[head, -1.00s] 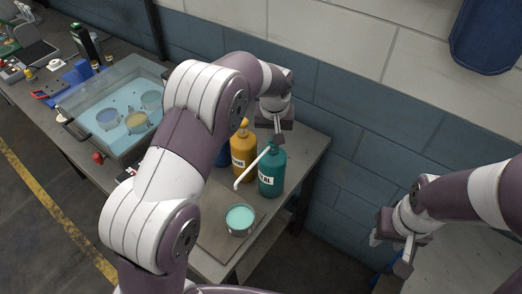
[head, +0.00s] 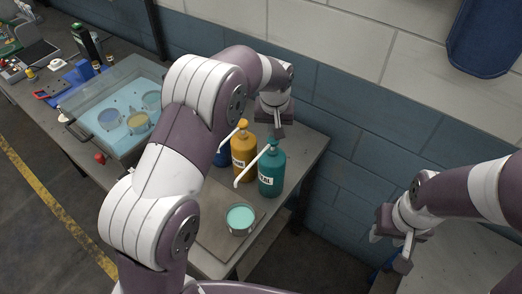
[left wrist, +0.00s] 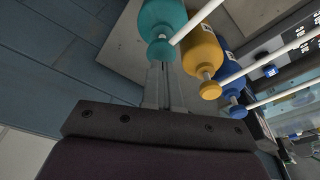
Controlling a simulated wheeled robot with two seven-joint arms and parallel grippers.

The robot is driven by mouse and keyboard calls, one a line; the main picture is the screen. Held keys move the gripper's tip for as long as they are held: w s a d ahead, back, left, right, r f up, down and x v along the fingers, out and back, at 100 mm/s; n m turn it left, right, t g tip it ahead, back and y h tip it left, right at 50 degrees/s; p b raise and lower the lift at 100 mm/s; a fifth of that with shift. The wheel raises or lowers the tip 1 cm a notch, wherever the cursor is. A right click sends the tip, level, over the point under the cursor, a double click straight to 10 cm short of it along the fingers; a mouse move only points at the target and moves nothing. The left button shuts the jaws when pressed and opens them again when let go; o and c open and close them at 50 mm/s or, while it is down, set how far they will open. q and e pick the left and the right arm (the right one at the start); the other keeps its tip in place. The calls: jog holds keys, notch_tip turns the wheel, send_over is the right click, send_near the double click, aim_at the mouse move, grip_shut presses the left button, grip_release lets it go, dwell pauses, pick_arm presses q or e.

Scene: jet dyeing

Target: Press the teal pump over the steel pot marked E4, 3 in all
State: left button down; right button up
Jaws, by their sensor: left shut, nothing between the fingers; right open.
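The teal bottle (head: 271,174) stands on the bench with its pump head (head: 272,143) up and its white spout pointing left toward the viewer. It also shows in the left wrist view (left wrist: 158,15). The steel pot (head: 240,222) holds pale teal liquid and stands below the spout's end. Its E4 mark cannot be read. My left gripper (head: 278,132) is shut and empty, just above and behind the teal pump head. In the left wrist view its fingertips (left wrist: 164,68) lie close to the pump head; contact cannot be told. My right gripper (head: 403,252) is open and empty at the right.
A mustard bottle (head: 244,157) and a blue bottle (head: 222,157) with similar pumps stand close left of the teal one. A clear bath (head: 88,97) with several pots is further left. The wall (head: 345,145) rises close behind the bench.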

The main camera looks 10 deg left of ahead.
aim_at(273, 139)
pick_arm(q)
jog(key=shift+f, duration=0.2)
jog(key=shift+s+f+b, duration=0.1)
jog(key=shift+f+b, duration=0.85)
jog(key=shift+f, duration=0.35)
jog(key=shift+r+p, duration=1.1)
jog(key=shift+r, duration=0.4)
notch_tip(273, 139, up, 6)
jog(key=p, duration=0.4)
